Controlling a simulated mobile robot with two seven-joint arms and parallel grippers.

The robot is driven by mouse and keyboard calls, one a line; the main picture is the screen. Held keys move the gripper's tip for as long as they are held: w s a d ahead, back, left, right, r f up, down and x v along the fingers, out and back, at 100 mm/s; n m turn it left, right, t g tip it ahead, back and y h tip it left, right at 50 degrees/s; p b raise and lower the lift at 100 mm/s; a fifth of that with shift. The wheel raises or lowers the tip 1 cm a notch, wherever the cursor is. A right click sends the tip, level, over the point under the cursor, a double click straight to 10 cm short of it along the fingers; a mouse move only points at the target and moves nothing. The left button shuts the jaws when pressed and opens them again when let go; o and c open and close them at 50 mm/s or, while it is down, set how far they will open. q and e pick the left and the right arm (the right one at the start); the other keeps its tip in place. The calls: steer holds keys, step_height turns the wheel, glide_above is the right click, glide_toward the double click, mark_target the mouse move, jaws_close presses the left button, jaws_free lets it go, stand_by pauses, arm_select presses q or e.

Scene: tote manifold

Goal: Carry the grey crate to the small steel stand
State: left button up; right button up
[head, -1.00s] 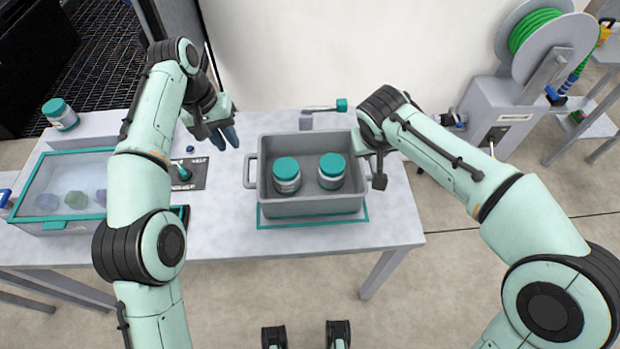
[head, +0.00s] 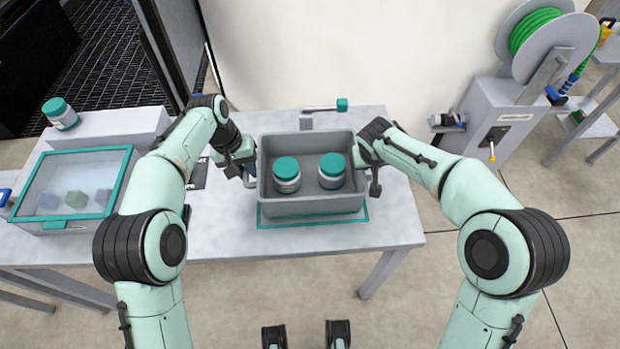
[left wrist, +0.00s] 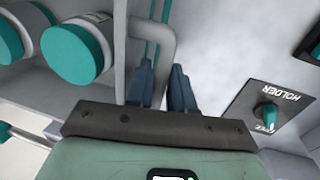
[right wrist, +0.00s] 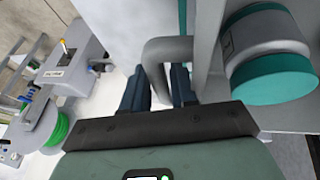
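The grey crate (head: 310,208) sits on the table over a teal-outlined rectangle, with two teal-lidded jars (head: 287,175) (head: 331,171) upright inside. My left gripper (head: 250,178) is at its left handle; in the left wrist view its blue fingers (left wrist: 162,72) stand on either side of the grey handle (left wrist: 163,32), apart. My right gripper (head: 374,182) is at the right handle; in the right wrist view its fingers (right wrist: 158,78) are also apart, with the handle (right wrist: 168,48) between them. I cannot make out the small steel stand for certain.
A clear teal-rimmed box (head: 75,190) with several blocks is on the table's left, a jar (head: 60,113) behind it. A teal-ended tool (head: 325,107) lies behind the crate. A hose-reel unit (head: 500,115) stands right of the table. Floor in front is clear.

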arm_select(q)
jaws_close()
arm_select(e)
jaws_close()
arm_select(q)
steer(key=shift+r, duration=0.2)
arm_select(e)
steer(key=shift+r, duration=0.25)
